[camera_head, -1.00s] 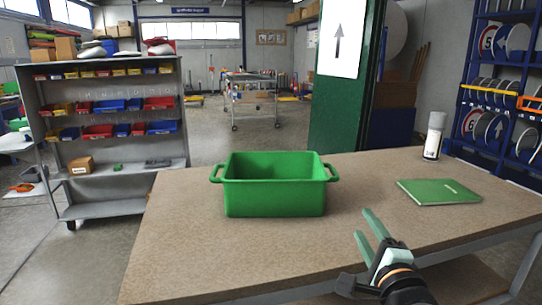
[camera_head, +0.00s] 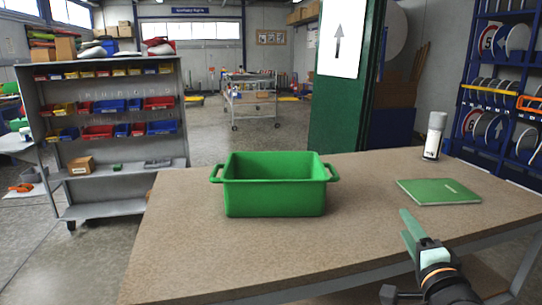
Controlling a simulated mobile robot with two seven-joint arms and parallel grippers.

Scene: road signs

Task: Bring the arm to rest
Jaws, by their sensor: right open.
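My right gripper (camera_head: 410,232) is above the front right part of the table, its two green fingers pointing up and to the left in the picture. It is open and I see nothing between its fingers. It is apart from the green bin and the green book. My left gripper is not in view.
A green bin (camera_head: 274,199) with two handles stands on the brown table (camera_head: 190,255). A green book (camera_head: 438,191) lies at the right, near a white spray can (camera_head: 434,135). A shelf cart (camera_head: 110,207) stands behind at the left. The table's front left is clear.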

